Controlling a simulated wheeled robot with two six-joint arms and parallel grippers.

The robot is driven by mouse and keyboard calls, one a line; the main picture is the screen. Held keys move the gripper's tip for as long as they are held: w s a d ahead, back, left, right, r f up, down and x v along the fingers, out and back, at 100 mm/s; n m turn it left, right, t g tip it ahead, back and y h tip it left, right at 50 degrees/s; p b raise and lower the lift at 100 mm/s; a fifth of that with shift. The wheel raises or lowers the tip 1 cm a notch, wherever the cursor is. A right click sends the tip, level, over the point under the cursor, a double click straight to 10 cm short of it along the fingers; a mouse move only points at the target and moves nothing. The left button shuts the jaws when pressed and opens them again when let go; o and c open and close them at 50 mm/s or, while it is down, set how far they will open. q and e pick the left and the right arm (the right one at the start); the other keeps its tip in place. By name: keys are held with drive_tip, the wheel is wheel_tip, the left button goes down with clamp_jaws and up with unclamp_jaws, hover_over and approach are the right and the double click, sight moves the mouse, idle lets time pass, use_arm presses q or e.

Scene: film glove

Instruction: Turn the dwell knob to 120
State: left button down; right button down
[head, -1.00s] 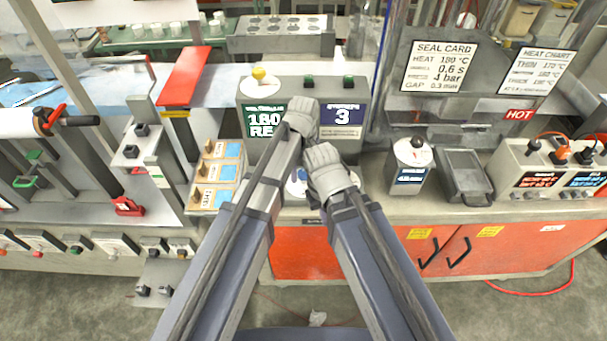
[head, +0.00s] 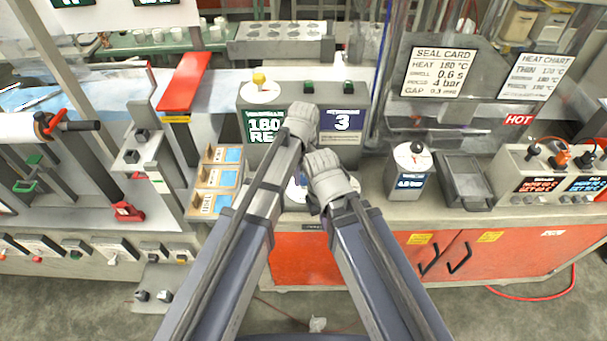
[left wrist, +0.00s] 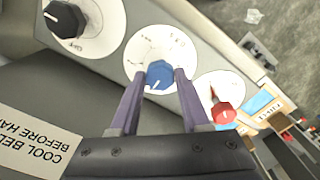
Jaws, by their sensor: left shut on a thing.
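In the left wrist view a blue knob (left wrist: 159,75) with a white pointer line sits on a round white dial (left wrist: 146,42). My left gripper (left wrist: 160,80) has one finger on each side of it and is shut on it. The dial's marks are too small to read. In the head view my left gripper (head: 303,122) is at the front of the grey control box (head: 357,97), and its fingers and the knob are hidden. My right gripper (head: 327,168) is just below and right of it; its fingers cannot be made out.
In the left wrist view a black knob (left wrist: 64,19) and a red knob (left wrist: 224,113) flank the blue one closely. On the box, a green display (head: 264,126) reads 180 and a blue display (head: 342,122) reads 3. A small dial unit (head: 409,170) stands to the right.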

use_arm(q)
drive_tip(key=shift+m, duration=0.4)
drive_tip(key=m, duration=1.7)
drive_tip(key=shift+m, duration=0.3)
drive_tip(key=m, duration=0.5)
drive_tip(key=shift+m, duration=0.4)
drive_tip(key=shift+c, duration=1.9)
unclamp_jaws()
